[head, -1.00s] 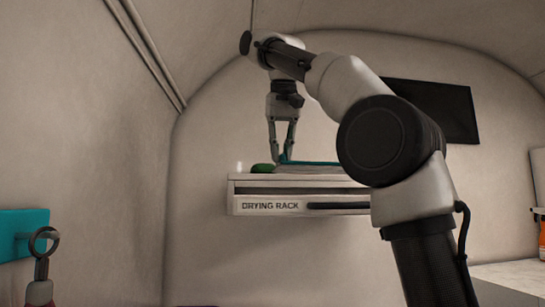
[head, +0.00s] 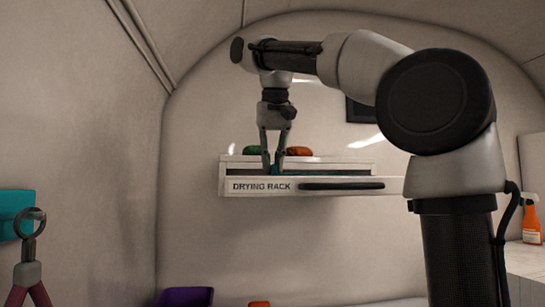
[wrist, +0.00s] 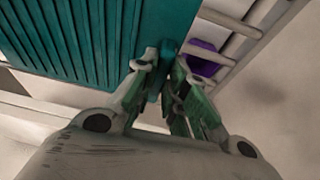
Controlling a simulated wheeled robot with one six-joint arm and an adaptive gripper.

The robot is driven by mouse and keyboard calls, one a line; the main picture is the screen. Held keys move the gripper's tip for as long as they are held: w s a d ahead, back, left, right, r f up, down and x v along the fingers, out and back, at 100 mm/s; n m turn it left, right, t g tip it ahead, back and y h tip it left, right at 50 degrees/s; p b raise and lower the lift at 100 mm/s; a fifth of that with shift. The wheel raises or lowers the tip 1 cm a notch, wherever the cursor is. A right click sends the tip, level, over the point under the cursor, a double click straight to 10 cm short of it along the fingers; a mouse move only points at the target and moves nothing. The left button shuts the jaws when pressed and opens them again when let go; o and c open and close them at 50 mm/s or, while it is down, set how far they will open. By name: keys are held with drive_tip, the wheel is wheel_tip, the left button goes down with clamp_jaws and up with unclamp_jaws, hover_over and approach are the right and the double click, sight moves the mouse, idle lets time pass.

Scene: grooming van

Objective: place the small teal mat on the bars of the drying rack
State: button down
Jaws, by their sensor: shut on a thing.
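The small teal mat (wrist: 85,35) is ribbed and fills the upper left of the wrist view. My gripper (wrist: 168,62) is shut on a teal part at the mat's near right edge. In the head view my gripper (head: 276,170) points down behind the front panel of the drying rack (head: 345,187), and a thin teal strip of mat shows there. White bars (wrist: 235,25) of the rack show right of the mat in the wrist view. The mat lies over or just above the bars; I cannot tell whether it touches them.
A green item (head: 251,150) and an orange-brown item (head: 299,151) sit on the rack's top. A purple container (head: 185,297) is low below the rack; purple also shows through the bars (wrist: 202,58). An orange spray bottle (head: 531,222) stands on the right counter.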

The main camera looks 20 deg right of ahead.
drive_tip(key=shift+f, duration=0.45)
idle(0.3)
drive_tip(key=c, duration=1.4)
unclamp_jaws()
drive_tip(key=shift+o, duration=0.2)
drive_tip(key=shift+r, duration=0.1)
drive_tip(key=v, duration=0.6)
drive_tip(key=shift+r, duration=0.1)
drive_tip(key=shift+s+r, duration=0.15)
drive_tip(key=shift+r, duration=0.35)
